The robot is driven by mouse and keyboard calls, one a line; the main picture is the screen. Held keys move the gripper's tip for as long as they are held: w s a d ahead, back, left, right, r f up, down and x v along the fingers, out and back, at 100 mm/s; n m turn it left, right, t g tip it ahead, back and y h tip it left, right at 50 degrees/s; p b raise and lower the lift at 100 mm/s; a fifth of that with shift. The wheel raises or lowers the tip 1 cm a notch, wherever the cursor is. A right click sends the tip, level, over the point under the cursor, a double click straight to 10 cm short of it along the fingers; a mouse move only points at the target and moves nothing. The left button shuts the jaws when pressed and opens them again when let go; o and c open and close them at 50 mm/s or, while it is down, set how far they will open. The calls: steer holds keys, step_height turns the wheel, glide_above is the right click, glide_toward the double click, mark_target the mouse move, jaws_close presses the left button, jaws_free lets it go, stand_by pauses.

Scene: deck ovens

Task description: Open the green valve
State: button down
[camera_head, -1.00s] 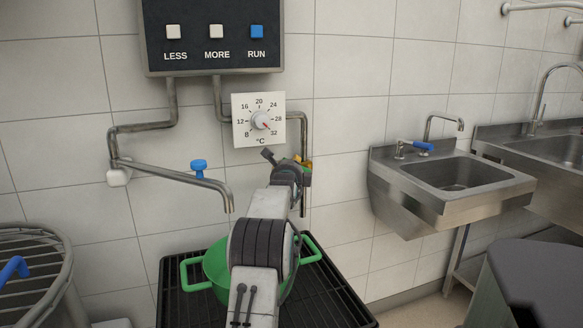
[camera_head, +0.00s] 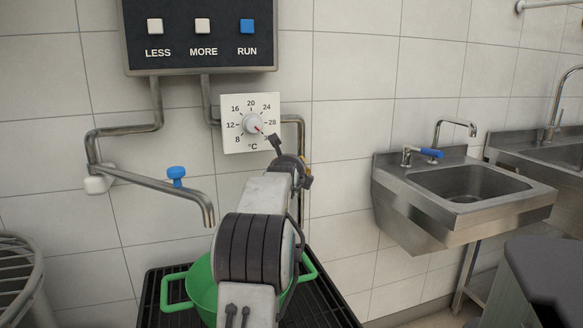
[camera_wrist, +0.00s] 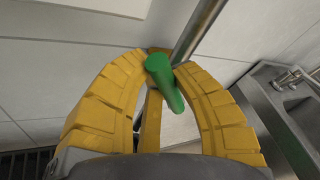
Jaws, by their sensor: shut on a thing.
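The green valve (camera_wrist: 168,84) is a short green lever with a round hub, in the wrist view. It sits by a metal pipe (camera_wrist: 196,32) that runs up to the right, and its lever points down and slightly right. In the head view my gripper (camera_head: 304,178) shows only as a bit of orange by the wall pipe (camera_head: 300,135). My arm hides the valve there.
A temperature dial (camera_head: 252,123) and a control panel (camera_head: 200,40) are on the wall above. A green pot (camera_head: 203,290) stands on a black grate (camera_head: 330,302) below my arm. A steel sink (camera_head: 460,220) is at right.

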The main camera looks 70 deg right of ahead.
steer(key=shift+r, duration=0.45)
steer(key=c, duration=1.4)
jaws_free()
steer(key=o, duration=0.5)
steer(key=shift+f, duration=0.3)
steer(key=shift+c, duration=0.2)
steer(key=shift+a, duration=0.15)
steer(key=v, duration=1.1)
steer(key=shift+a, duration=0.35)
steer(key=shift+s, duration=0.1)
steer(key=shift+c, duration=0.5)
